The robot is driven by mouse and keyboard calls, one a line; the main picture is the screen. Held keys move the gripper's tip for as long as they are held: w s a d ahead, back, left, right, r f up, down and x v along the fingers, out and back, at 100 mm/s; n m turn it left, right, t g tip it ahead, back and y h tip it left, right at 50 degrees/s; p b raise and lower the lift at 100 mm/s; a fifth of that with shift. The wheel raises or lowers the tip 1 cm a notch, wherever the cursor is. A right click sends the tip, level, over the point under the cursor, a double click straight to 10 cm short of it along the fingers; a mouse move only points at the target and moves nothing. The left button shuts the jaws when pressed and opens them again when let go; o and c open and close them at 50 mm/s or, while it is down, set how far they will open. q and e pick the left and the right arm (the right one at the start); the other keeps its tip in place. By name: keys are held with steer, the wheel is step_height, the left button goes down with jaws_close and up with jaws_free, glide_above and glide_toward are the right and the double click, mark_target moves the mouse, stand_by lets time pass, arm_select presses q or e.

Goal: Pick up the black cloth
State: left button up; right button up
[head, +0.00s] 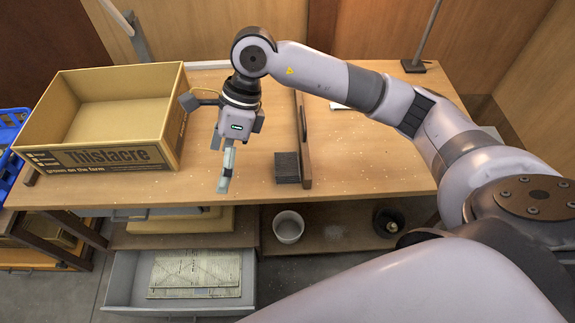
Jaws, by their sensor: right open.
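A small dark, square-looking item (287,167) lies on the wooden table against the left side of an upright wooden divider. It may be the black cloth, but I cannot tell its material for sure. My right gripper (225,182) hangs over the table to the left of the dark item, pointing down near the front edge. It is open, apart from the item, and seen nearly side-on. My left gripper is not in view.
An open, empty cardboard box (112,157) stands on the table at the left. The wooden divider (303,140) runs front to back. Below are an open drawer (120,278) with papers, a white bucket (288,227) and a dark round item (389,222). The table's right part looks clear.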

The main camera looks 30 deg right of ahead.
steer(key=w+d+r+m+t+h, duration=0.1)
steer(key=w+d+h, duration=0.15)
steer(key=d, duration=0.45)
steer(key=w+d+h, duration=0.2)
steer(key=d+h, duration=0.2)
steer(key=d, duration=0.3)
steer(key=p, duration=0.2)
glide_above(287, 164)
steer(key=f, duration=1)
steer(key=shift+s+a+f, duration=0.15)
steer(key=shift+s+a, duration=0.05)
steer(key=shift+a, duration=0.05)
steer(key=shift+f, duration=0.55)
steer(key=f, duration=0.1)
steer(key=f+p, duration=0.1)
steer(key=f, duration=0.2)
steer(key=shift+w+d+f, duration=0.15)
steer(key=shift+w+d, duration=0.05)
steer(key=shift+w, duration=0.05)
steer(key=shift+f, duration=0.45)
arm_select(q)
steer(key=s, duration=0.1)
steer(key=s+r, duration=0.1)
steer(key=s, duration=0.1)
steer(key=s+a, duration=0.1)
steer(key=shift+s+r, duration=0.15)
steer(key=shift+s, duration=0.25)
arm_select(e)
steer(key=shift+c, duration=0.6)
steer(key=c, duration=1)
